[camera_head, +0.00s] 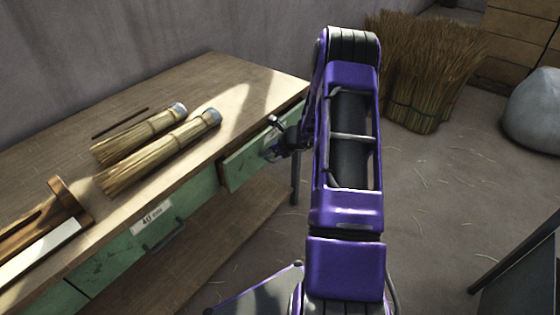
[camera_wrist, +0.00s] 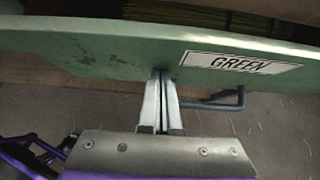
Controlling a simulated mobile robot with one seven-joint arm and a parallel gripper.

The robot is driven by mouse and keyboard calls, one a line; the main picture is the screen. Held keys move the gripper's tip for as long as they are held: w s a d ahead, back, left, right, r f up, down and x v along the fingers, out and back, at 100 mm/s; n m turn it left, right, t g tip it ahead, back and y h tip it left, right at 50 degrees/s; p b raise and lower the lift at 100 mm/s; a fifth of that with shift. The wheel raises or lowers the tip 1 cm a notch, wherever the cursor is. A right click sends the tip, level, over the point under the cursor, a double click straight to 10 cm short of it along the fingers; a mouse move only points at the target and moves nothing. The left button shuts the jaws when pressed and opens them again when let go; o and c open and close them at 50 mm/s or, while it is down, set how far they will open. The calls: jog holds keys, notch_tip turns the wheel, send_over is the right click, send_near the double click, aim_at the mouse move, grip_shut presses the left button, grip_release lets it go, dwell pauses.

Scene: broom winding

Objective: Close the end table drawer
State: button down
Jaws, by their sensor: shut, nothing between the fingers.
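The end drawer (camera_head: 245,163) is the green one at the right end of the wooden table. Its front stands out a little from the table. The wrist view shows its green front (camera_wrist: 100,55) with a "GREEN" label and a dark bar handle (camera_wrist: 228,101), with a dim space behind its top edge. My gripper (camera_head: 276,148) is at the drawer front. In the wrist view its fingertips (camera_wrist: 160,74) are together and empty, at the front's face left of the handle. I cannot tell whether they touch it.
The table top (camera_head: 215,75) holds two straw bundles (camera_head: 155,140), a thin dark rod and a wooden tool (camera_head: 45,225). Another green drawer (camera_head: 135,235) is left of the end one. A straw heap (camera_head: 425,65) and a grey sack-like lump (camera_head: 535,110) stand at right. Floor between is open.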

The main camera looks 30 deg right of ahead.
aim_at(259, 145)
jog(key=w, duration=0.1)
jog(key=w+a, duration=0.1)
jog(key=w, duration=0.2)
jog(key=shift+a, duration=0.35)
jog(key=shift+w+a, duration=0.1)
jog(key=shift+w, duration=0.2)
jog(key=shift+a+r, duration=0.15)
